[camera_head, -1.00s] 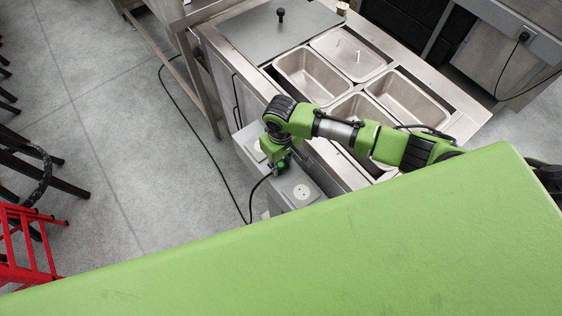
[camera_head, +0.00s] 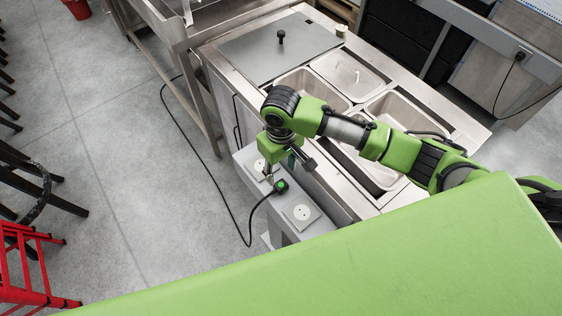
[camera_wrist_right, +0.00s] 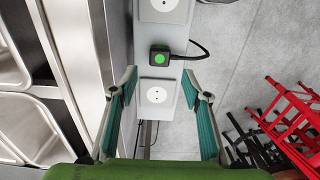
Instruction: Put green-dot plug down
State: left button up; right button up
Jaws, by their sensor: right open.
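The green-dot plug (camera_head: 281,186) is a black block with a bright green dot on top and a black cable. It lies on the grey ledge (camera_head: 285,226) between two white sockets. In the right wrist view the plug (camera_wrist_right: 159,55) rests on the ledge between the sockets, its cable running off to the right. My right gripper (camera_head: 287,166) is open and empty above the ledge, apart from the plug. In the right wrist view its fingers (camera_wrist_right: 159,76) are spread wide, with the plug beyond the tips. My left gripper is not in view.
One socket (camera_head: 302,212) is nearer the front, another (camera_head: 262,168) further back, partly behind my gripper. The steel counter (camera_head: 225,83) with pans stands beside the ledge. The cable (camera_head: 222,196) loops over the floor. A red step stool (camera_head: 30,265) stands at the left.

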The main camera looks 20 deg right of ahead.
jog(key=shift+r, duration=2.2)
jog(key=shift+f, duration=0.1)
